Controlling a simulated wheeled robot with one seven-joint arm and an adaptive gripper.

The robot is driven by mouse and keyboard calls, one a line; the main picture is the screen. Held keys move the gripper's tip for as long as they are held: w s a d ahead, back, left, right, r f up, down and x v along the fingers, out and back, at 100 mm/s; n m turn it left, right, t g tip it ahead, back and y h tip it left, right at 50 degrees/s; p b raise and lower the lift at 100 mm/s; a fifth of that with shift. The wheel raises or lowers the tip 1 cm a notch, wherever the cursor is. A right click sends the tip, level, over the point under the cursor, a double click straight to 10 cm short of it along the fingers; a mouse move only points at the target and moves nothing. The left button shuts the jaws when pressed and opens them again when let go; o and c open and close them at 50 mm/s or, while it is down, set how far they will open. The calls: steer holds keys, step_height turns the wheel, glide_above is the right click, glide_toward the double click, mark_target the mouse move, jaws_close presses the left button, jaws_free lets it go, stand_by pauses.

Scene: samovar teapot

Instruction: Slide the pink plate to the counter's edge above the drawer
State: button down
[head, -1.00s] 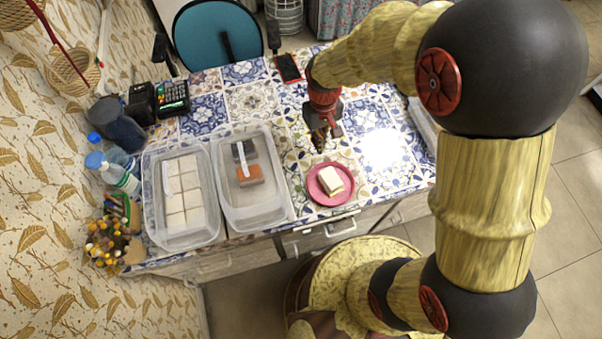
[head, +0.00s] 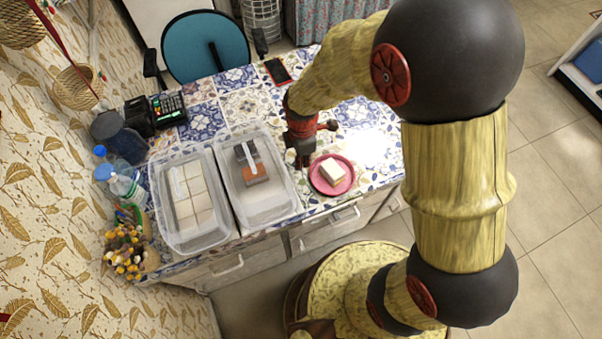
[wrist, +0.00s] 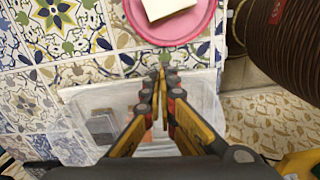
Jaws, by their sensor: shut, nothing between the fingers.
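The pink plate (head: 346,186) lies on the tiled counter (head: 382,142) near its front edge, above a drawer (head: 333,228). A pale block, like a slice of cake or soap (head: 332,170), sits on the plate. In the wrist view the plate (wrist: 150,36) is at the top, partly cut off, with the block (wrist: 167,7) on it. My gripper (head: 302,160) is shut and empty, just left of the plate in the head view, between it and a clear bin. In the wrist view my fingertips (wrist: 162,72) point toward the plate, with a small gap showing.
Two clear plastic bins (head: 190,243) and (head: 264,212) stand left of the plate. Bottles (head: 118,182), a card terminal (head: 168,106) and a phone (head: 277,71) are farther off. The counter right of the plate looks clear.

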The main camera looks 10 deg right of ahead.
mark_target(306, 178)
step_height(306, 178, down, 10)
steer(key=b, duration=0.2)
steer(key=shift+b, duration=0.35)
steer(key=shift+d+r, duration=0.1)
steer(key=shift+w+d+p, duration=0.1)
steer(key=shift+d+p, duration=0.25)
steer(key=shift+d, duration=0.4)
steer(key=shift+r, duration=0.1)
